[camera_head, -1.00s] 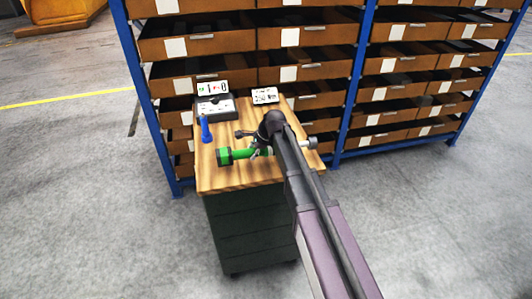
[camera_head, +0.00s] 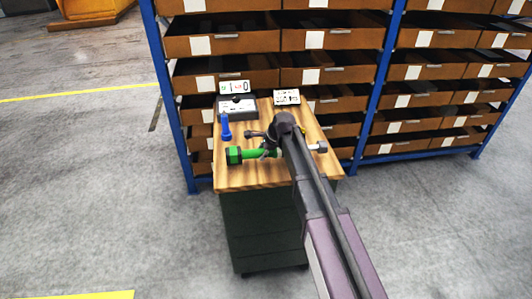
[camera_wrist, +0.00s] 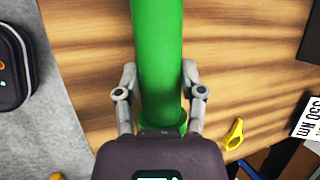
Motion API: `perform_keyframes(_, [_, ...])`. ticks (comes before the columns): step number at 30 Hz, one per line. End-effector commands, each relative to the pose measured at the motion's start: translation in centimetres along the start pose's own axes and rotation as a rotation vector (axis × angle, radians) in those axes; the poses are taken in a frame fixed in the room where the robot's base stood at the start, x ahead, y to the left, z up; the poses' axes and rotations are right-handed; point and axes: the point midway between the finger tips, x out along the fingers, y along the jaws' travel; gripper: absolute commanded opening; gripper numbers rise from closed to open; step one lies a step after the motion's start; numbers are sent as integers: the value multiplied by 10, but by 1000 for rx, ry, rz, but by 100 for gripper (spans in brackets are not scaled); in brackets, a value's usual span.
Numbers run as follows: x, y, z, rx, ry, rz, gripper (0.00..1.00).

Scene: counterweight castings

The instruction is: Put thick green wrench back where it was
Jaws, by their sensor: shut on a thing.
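The thick green wrench (camera_head: 249,154) is at the near part of the wooden tabletop, lying sideways, with a dark and green head at its left end. In the wrist view its green shaft (camera_wrist: 157,60) runs between the two fingers. My gripper (camera_head: 268,150) is shut on the shaft, and the fingers (camera_wrist: 158,88) press it from both sides. In the head view my arm hides the wrench's right part. I cannot tell whether the wrench touches the wood or hangs just above it.
The wooden tabletop (camera_head: 240,180) sits on a dark cabinet (camera_head: 262,235). A blue tool (camera_head: 225,127) stands behind the wrench. A dark box (camera_head: 237,107) and a label card (camera_head: 287,97) are at the back. A shelf rack with brown drawers (camera_head: 222,42) stands behind.

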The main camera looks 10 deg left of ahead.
Motion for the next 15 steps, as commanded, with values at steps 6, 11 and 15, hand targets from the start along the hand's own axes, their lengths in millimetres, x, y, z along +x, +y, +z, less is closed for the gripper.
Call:
perform_keyframes(6, [18,6,-8,1,-1,-1,0])
perform_keyframes(11, [25,9,-10,2,-1,-1,0])
perform_keyframes(15, [26,9,-11,2,-1,-1,0])
